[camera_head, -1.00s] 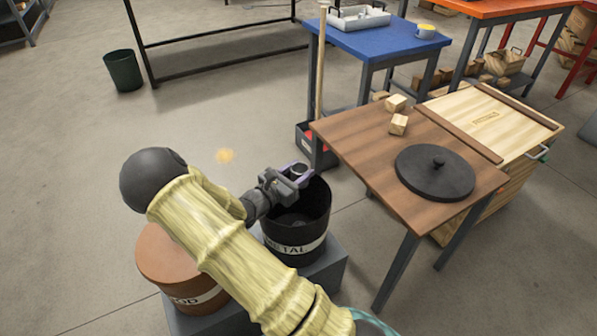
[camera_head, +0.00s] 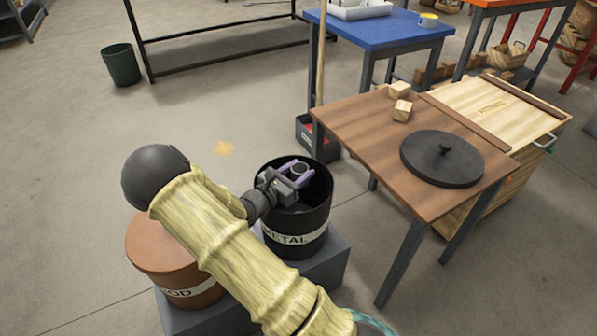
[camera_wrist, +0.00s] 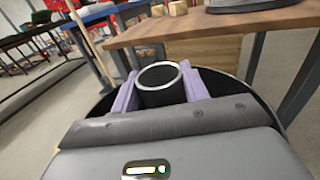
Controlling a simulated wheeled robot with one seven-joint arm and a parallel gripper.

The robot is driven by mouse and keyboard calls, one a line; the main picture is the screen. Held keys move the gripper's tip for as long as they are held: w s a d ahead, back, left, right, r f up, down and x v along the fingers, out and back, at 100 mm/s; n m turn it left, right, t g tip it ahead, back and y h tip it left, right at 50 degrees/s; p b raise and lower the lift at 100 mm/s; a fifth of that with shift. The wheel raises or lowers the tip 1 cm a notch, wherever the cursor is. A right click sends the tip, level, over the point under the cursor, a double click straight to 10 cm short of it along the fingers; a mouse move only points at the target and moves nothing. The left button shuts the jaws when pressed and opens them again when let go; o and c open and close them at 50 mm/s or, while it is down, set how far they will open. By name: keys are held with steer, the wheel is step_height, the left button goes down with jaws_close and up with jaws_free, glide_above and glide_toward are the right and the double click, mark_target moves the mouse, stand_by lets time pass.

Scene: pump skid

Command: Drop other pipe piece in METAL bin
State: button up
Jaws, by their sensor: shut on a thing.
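The black METAL bin (camera_head: 296,239) stands open on a grey block, its white label facing the front. My gripper (camera_head: 299,172) is at the bin's mouth, inside the rim outline in the head view. It is shut on a short dark pipe piece with a bright ring end (camera_wrist: 160,77), held between purple fingers. In the wrist view the bin's dark rim (camera_wrist: 262,112) curves around both sides of my gripper. The bin's floor and contents are hidden.
A brown lidded wood bin (camera_head: 165,249) stands left of the METAL bin. A brown table (camera_head: 360,130) with a round black lid (camera_head: 441,160) and wooden blocks (camera_head: 401,110) is close on the right. Open floor lies to the left.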

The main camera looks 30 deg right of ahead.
steer(key=o, duration=1.1)
step_height(320, 180, up, 10)
steer(key=p, duration=0.4)
steer(key=shift+p, duration=0.3)
